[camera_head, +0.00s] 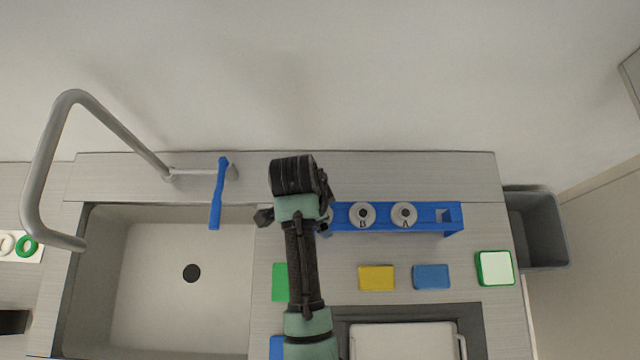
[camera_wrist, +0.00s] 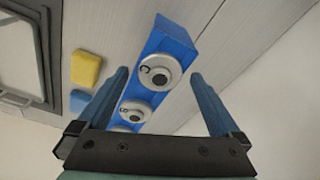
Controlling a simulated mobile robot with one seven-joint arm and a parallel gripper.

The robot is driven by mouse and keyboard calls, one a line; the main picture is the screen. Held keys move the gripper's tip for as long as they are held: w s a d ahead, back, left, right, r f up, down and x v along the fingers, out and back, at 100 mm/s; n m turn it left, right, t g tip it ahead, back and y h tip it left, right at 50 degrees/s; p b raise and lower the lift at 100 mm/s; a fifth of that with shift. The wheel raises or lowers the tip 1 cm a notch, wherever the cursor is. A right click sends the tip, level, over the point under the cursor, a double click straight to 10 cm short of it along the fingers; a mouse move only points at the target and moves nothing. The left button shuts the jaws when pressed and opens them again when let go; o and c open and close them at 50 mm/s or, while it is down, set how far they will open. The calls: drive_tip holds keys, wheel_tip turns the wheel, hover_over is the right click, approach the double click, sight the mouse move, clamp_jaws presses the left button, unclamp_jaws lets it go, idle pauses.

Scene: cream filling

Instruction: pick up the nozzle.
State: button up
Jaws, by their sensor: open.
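A blue rack (camera_head: 334,214) holds a row of round grey-white nozzles. In the head view, nozzle B (camera_head: 362,214) and nozzle A (camera_head: 404,214) show; my arm covers the rack's left end. In the wrist view, the rack (camera_wrist: 174,38) runs between my gripper's fingers (camera_wrist: 158,75). A nozzle whose letter looks like C (camera_wrist: 160,71) sits near the rack's end, between the fingertips in the picture. Another nozzle (camera_wrist: 134,111) shows closer to the gripper base, and a third is partly hidden by it. My gripper is open and holds nothing; its height above the nozzle is unclear.
A yellow block (camera_head: 376,278), a blue block (camera_head: 431,277) and a green-edged white block (camera_head: 495,268) lie in front of the rack. A sink (camera_head: 150,300) with a tall faucet (camera_head: 45,170) and blue-handled tool (camera_head: 217,195) is left. A grey bin (camera_head: 540,230) stands right.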

drive_tip(key=shift+f, duration=0.25)
drive_tip(key=c, duration=1.6)
drive_tip(key=shift+r, duration=0.1)
